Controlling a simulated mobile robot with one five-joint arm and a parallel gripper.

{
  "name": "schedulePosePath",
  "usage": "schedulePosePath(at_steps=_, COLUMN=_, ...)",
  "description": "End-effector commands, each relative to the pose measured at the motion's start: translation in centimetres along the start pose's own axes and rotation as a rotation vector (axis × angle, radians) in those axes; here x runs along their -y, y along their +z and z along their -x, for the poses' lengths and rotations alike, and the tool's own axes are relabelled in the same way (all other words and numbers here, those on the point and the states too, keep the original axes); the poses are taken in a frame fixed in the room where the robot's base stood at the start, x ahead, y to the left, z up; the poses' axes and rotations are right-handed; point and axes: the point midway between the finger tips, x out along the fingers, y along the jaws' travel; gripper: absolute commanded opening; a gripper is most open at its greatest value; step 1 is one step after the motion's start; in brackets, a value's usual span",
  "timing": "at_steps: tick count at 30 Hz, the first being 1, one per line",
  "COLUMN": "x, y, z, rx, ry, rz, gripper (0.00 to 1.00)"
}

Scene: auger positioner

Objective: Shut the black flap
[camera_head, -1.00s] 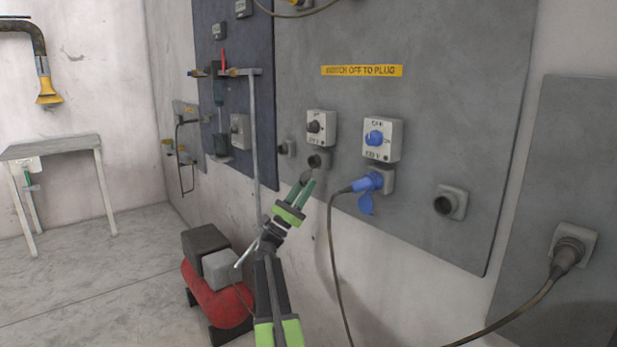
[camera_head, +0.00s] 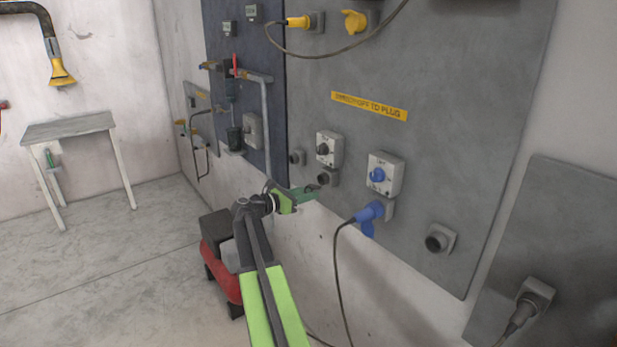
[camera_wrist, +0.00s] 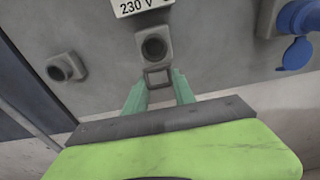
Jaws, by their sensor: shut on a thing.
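The grey socket (camera_head: 328,177) sits below the left switch box on the grey panel, and it also shows in the wrist view (camera_wrist: 154,46). Its dark flap (camera_wrist: 158,77) hangs open below the round opening. The opening is uncovered. My gripper (camera_head: 309,192) is at the flap, just below and left of the socket. In the wrist view my green fingers (camera_wrist: 159,90) are on both sides of the flap, shut on it. In the head view the flap is mostly hidden by the fingertips.
A blue plug (camera_head: 368,212) with its cable stands in the socket to the right. Another grey socket (camera_head: 439,239) is further right, and a small one (camera_head: 297,158) is to the left. A red and grey machine (camera_head: 222,258) stands on the floor beside my arm.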

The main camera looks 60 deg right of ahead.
Motion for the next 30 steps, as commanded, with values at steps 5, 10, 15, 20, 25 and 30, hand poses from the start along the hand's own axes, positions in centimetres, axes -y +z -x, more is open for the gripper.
schedulePosePath(at_steps=5, x=0.1, y=2.6, z=0.1, rx=-0.167, ry=-0.005, rz=0.000, gripper=0.00)
schedulePosePath(at_steps=10, x=0.2, y=3.4, z=0.0, rx=-0.328, ry=-0.007, rz=0.000, gripper=0.00)
schedulePosePath(at_steps=15, x=0.1, y=4.1, z=-0.2, rx=-0.490, ry=-0.007, rz=-0.001, gripper=0.00)
schedulePosePath(at_steps=20, x=0.1, y=4.6, z=-0.5, rx=-0.638, ry=-0.008, rz=-0.002, gripper=0.00)
schedulePosePath(at_steps=25, x=0.1, y=5.0, z=-0.9, rx=-0.780, ry=-0.008, rz=-0.002, gripper=0.00)
schedulePosePath(at_steps=30, x=0.1, y=5.1, z=-1.2, rx=-0.894, ry=-0.008, rz=-0.001, gripper=0.00)
